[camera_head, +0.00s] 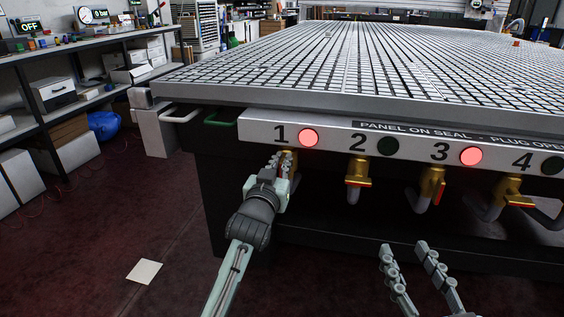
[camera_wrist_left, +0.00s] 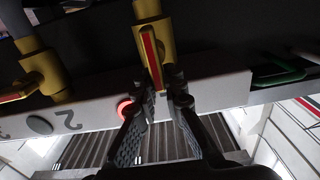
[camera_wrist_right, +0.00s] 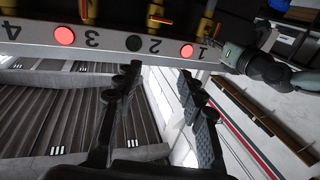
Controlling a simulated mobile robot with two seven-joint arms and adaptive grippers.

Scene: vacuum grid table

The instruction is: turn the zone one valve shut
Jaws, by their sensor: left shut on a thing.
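The zone one valve is brass and hangs under the panel below the number 1; it shows in the left wrist view (camera_wrist_left: 148,12). Its red handle (camera_wrist_left: 150,55) lies in line with the valve body. My left gripper (camera_head: 283,160) is shut on this handle from the front; its fingertips (camera_wrist_left: 160,85) sit on either side of the handle's end. In the head view the gripper hides most of the valve. The lamp (camera_head: 308,138) beside the 1 glows red. My right gripper (camera_head: 404,247) is open and empty, low in front of the table.
Other brass valves hang in a row to the right: zone two (camera_head: 358,172) and zone four (camera_head: 513,190) have handles crosswise, zone three (camera_head: 432,185) has its handle in line. Lamp two (camera_head: 388,146) is dark; lamp three (camera_head: 471,156) glows red. A green handle (camera_head: 220,119) is left of the panel.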

